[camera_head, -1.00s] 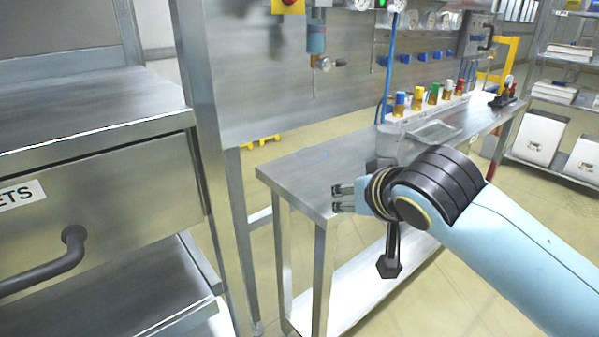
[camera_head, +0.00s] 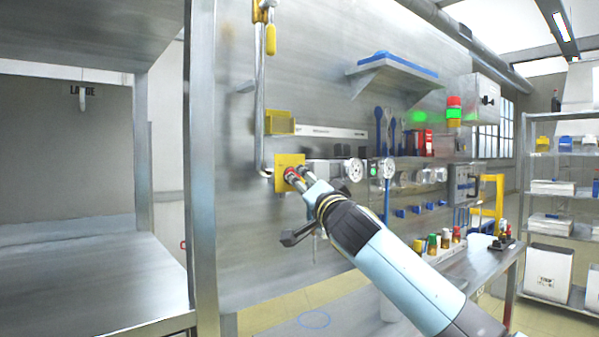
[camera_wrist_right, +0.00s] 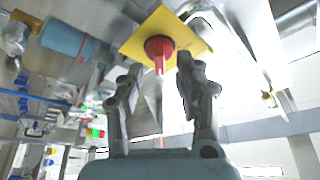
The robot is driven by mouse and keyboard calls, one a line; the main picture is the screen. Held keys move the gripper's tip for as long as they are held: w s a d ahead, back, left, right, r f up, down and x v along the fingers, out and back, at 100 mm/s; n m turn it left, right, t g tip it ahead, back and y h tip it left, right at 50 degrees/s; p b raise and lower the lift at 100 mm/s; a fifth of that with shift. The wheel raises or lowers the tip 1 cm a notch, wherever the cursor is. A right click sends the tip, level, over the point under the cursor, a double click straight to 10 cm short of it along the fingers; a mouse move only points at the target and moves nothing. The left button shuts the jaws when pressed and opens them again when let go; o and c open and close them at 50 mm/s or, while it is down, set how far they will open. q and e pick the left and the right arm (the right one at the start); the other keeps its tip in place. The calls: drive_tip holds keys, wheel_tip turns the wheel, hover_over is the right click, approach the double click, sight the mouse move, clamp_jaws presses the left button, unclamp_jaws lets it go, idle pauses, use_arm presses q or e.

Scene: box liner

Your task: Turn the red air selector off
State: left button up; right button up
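The red air selector (camera_head: 291,175) is a red knob on a square yellow plate (camera_head: 281,161) on the metal back panel. In the right wrist view the red knob (camera_wrist_right: 159,48) shows clearly with its lever pointing toward my gripper, on the tilted yellow plate (camera_wrist_right: 192,35). My right gripper (camera_head: 302,178) is at the plate, its fingertips close to the knob and partly hiding it in the head view. In the wrist view the fingers (camera_wrist_right: 158,82) are apart, with the knob just beyond the gap between them. I cannot tell whether they touch it. My left gripper is not in view.
Pressure gauges (camera_head: 354,170) sit on the panel just right of the selector. A vertical metal pipe (camera_head: 260,110) runs on its left, with a yellow box (camera_head: 279,122) above. A steel upright (camera_head: 200,170) stands further left. A workbench (camera_head: 478,264) lies below right.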

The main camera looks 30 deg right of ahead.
drive_tip(key=x, duration=0.2)
drive_tip(key=shift+w, duration=0.25)
clamp_jaws()
